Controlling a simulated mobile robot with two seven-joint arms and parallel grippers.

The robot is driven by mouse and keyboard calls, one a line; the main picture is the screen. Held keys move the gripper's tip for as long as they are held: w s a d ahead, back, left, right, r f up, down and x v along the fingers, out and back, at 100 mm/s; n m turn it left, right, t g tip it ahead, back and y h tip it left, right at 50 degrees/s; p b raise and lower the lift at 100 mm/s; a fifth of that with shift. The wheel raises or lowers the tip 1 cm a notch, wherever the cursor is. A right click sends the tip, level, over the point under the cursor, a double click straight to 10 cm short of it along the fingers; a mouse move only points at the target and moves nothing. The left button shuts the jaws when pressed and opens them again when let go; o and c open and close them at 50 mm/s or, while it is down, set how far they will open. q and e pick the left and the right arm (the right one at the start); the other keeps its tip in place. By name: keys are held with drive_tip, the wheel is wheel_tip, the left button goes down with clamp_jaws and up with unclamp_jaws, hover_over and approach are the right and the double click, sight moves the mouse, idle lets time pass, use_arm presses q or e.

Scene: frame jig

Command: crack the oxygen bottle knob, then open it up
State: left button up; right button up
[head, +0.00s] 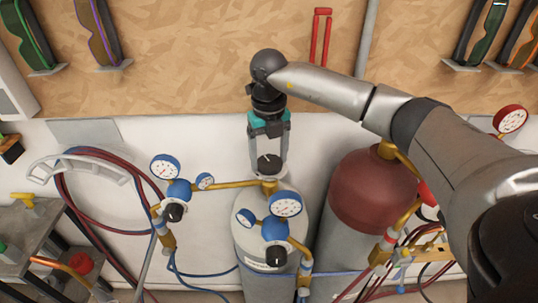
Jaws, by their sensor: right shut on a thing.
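The oxygen bottle (246,240) is a pale grey cylinder standing at the lower middle of the head view. Its black knob (269,163) sits on top of the brass valve (269,187) and carries a light mark on its top face. My right gripper (269,160) points down from above, its two fingers on either side of the knob and shut on it. The contact of the fingertips is small in the picture. My left gripper is not in view.
Blue regulators with gauges (286,204) sit in front of and left of the valve. A dark red bottle (372,205) stands to the right under my right arm. Coiled hoses (90,215) hang at left, and a grey bench (40,240) stands at lower left.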

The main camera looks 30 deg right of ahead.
drive_tip(key=c, duration=0.5)
drive_tip(key=shift+o, duration=0.2)
